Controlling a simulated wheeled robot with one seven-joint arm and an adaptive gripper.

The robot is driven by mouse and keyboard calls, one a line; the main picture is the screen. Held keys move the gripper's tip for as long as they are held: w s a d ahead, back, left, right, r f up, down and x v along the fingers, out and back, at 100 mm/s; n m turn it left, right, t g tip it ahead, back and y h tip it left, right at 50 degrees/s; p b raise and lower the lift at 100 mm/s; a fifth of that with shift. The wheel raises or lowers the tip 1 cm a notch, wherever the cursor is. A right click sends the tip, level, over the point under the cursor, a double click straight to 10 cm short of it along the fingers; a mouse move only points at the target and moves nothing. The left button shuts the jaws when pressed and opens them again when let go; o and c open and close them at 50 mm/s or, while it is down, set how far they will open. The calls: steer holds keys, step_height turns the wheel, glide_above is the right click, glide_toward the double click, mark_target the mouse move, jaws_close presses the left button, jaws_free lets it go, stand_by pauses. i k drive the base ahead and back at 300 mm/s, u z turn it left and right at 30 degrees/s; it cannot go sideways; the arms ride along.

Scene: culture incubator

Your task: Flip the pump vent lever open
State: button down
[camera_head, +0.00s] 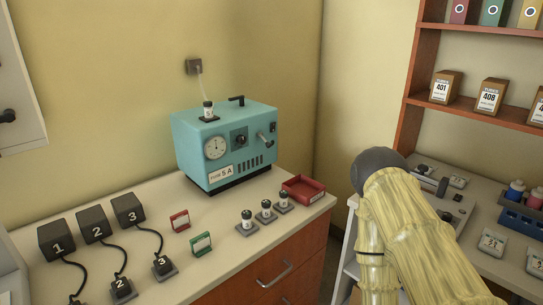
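A grey lever (265,138) sticks out at the right of the front, and a small black handle (236,100) stands on top. I cannot tell for sure which is the vent lever; the grey one looks most like it. My arm reaches in from the lower right, well apart from the pump. My gripper cannot be made out.
A small capped bottle (208,110) with a tube to the wall stands on the pump. A red tray (303,190) and several small vials sit at its front right. Numbered black boxes (95,225) with cables stand left. A red-brown shelf (480,110) and second counter are right.

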mark_target(260, 134)
steer(key=k, duration=0.45)
steer(key=z, duration=0.7)
steer(key=i, duration=0.7)
steer(key=u, duration=0.85)
